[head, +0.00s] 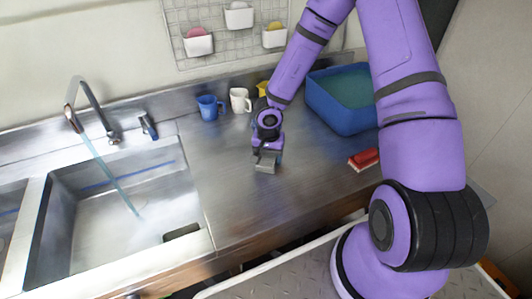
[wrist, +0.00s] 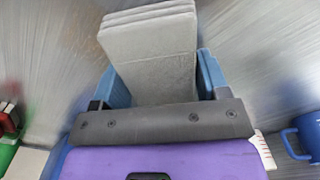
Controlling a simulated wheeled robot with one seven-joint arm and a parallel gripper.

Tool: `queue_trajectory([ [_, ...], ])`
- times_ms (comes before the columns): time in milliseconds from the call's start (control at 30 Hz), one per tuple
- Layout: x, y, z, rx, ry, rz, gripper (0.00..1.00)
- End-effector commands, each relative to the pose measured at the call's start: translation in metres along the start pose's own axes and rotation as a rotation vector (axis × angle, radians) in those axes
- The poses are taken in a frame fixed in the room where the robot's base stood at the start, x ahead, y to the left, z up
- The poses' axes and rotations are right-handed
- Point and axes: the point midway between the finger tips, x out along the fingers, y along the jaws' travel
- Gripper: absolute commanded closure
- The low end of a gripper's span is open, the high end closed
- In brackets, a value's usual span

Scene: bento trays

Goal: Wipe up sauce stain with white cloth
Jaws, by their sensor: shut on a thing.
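My gripper (head: 267,150) is low over the steel counter, right of the sink. In the wrist view its blue fingers stand on both sides of a folded, layered pale grey-white cloth (wrist: 150,50), and it is shut on it. The cloth also shows in the head view as a small grey block (head: 266,164) under the gripper. I cannot tell whether it touches the counter. No sauce stain shows clearly in either view; the cloth and gripper hide part of the counter.
A blue mug (head: 209,108) and a white mug (head: 240,100) stand by the wall, with a yellow item (head: 262,88) beside them. A blue bin (head: 345,119) and a red item (head: 364,159) are right. The sink (head: 125,205) has running water. The front counter is clear.

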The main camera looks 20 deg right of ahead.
Motion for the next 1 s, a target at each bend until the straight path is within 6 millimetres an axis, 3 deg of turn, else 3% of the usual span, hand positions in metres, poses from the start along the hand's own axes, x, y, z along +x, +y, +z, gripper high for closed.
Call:
queue_trajectory([
  [1000,0.002,0.029,0.041,-0.001,0.001,0.000,0.50],
])
